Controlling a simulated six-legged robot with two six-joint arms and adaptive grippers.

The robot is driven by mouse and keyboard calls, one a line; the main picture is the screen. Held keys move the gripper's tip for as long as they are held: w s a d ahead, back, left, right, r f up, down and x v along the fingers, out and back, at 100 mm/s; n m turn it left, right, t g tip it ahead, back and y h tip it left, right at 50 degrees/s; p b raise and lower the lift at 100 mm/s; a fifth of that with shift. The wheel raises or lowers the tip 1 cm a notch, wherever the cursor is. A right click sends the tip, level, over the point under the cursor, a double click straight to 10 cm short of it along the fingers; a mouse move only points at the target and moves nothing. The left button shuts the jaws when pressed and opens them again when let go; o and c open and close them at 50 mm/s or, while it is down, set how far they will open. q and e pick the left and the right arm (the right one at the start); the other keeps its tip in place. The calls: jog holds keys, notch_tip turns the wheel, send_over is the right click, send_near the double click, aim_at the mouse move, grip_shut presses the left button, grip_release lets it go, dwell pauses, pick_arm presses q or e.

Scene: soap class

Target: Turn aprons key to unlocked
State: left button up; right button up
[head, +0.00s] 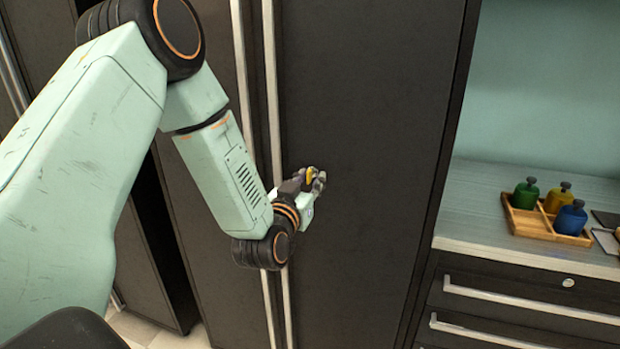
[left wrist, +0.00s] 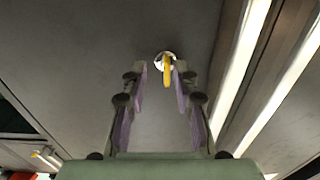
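A yellow key (head: 310,175) sits in a lock on the dark cabinet door (head: 365,120), just right of the long pale handles. In the left wrist view, the key (left wrist: 167,72) stands in a round silver lock (left wrist: 160,60), its bow hanging downward with a slight tilt. My left gripper (head: 314,183) is at the key. In the left wrist view, its fingers (left wrist: 160,82) are apart, one on each side of the key. The key looks nearer the right finger; I cannot tell whether they touch. My right gripper is not in view.
Long pale vertical handles (head: 272,100) run close to the left of the lock. At right, a counter (head: 470,215) holds a wooden tray (head: 522,222) with green, yellow and blue bottles. Drawers (head: 500,315) with a lock are below.

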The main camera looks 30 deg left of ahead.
pick_arm(q)
jog(key=shift+w+a, duration=0.2)
jog(key=shift+s+a+r, duration=0.15)
jog(key=shift+s+a, duration=0.2)
jog(key=shift+w+d, duration=0.15)
jog(key=shift+d, duration=0.05)
jog(key=shift+w+d, duration=0.15)
jog(key=shift+w, duration=0.2)
jog(key=c, duration=0.3)
jog(key=shift+s+a, duration=0.3)
grip_shut()
jog(key=shift+w+d, duration=0.1)
